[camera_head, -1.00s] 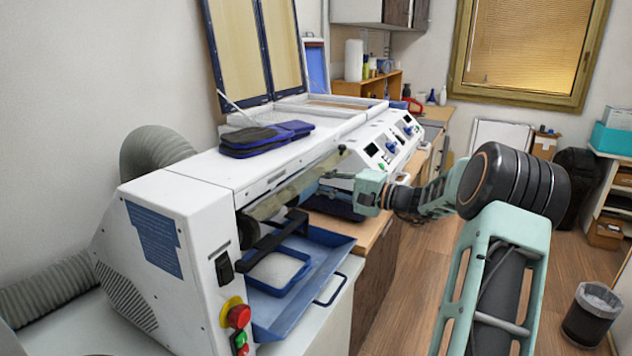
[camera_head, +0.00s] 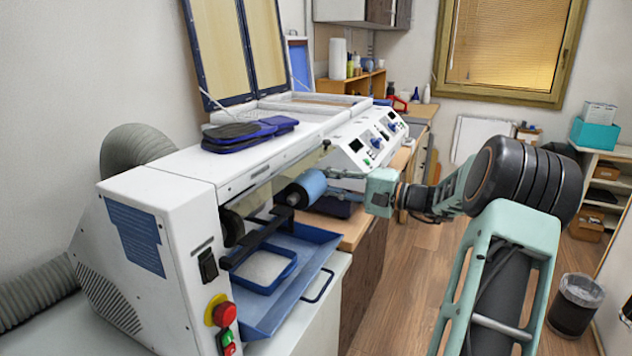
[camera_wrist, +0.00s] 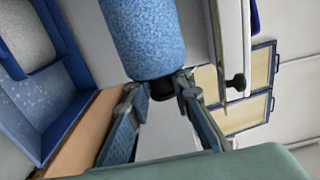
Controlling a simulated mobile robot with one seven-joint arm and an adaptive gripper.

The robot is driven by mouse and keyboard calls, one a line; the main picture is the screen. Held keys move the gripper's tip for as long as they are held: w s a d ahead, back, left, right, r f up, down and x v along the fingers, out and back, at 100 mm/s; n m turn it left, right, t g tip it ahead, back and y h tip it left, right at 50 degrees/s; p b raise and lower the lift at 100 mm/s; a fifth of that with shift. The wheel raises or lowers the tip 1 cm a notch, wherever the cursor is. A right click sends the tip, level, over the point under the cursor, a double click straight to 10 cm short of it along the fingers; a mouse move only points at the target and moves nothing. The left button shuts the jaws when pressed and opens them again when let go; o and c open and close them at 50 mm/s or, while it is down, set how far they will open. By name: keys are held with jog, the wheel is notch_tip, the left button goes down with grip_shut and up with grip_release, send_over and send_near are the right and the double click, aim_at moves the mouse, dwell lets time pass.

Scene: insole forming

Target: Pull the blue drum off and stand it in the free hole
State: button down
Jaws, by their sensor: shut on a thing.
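The blue drum (camera_head: 312,184) is a speckled blue cylinder lying level at the front of the white grinding machine (camera_head: 185,190). In the wrist view the drum (camera_wrist: 150,40) fills the upper middle, with a black end stub (camera_wrist: 162,89) toward me. My gripper (camera_head: 333,188) reaches it from the right. In the wrist view my gripper's fingertips (camera_wrist: 158,86) are shut on the stub from both sides. I cannot tell whether the drum's far end is clear of the machine's shaft. The free hole cannot be made out in these views.
A blue tray (camera_head: 305,272) with a handle sits below the drum's left side. A black bracket (camera_head: 262,240) and a clear guard (camera_head: 275,190) are close by. A white control panel (camera_head: 362,145) stands behind my gripper.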

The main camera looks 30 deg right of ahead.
jog(key=v, duration=0.8)
jog(key=shift+s+d+b, duration=0.25)
jog(key=shift+b, duration=0.2)
jog(key=shift+r, duration=0.15)
